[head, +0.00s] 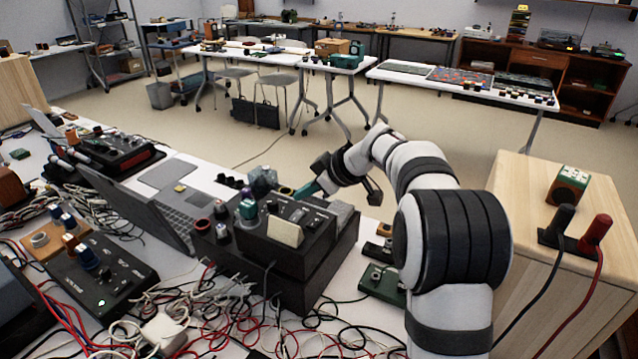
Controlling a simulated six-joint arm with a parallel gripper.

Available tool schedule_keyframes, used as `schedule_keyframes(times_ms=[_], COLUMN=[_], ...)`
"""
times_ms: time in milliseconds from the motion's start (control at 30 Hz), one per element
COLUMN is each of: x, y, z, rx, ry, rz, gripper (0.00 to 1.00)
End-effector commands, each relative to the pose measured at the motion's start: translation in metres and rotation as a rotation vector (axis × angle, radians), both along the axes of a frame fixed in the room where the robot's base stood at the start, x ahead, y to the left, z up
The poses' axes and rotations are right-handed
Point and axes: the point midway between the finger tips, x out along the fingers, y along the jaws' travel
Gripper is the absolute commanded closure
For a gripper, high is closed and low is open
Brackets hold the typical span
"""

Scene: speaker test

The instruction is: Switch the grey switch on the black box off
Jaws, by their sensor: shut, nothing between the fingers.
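The black box (330,262) stands on the white table in the middle of the head view, with a panel of small controls on top. A pale beige plate (285,231) stands on its front side, and a grey block (343,213) is at its right end. I cannot tell which small control is the grey switch, or its position. I cannot tell whether the fingertips touch the panel.
Tangled cables (215,310) cover the table in front of the box. An open laptop (150,215) and another control box (100,280) are to the left. A wooden cabinet (515,200) with black and red plugs stands at the right. Small green boards (380,285) lie right of the box.

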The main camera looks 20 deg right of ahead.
Motion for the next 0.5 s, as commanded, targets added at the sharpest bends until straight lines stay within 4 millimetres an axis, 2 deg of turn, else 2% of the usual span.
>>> schedule_keyframes(times_ms=[200, 500], x=[0.005, 0.006], y=[-0.001, -0.002], z=[-0.033, -0.043], rx=[0.001, -0.001], ry=[0.002, 0.001], rz=[-0.001, 0.0], gripper=[1.0, 1.0])
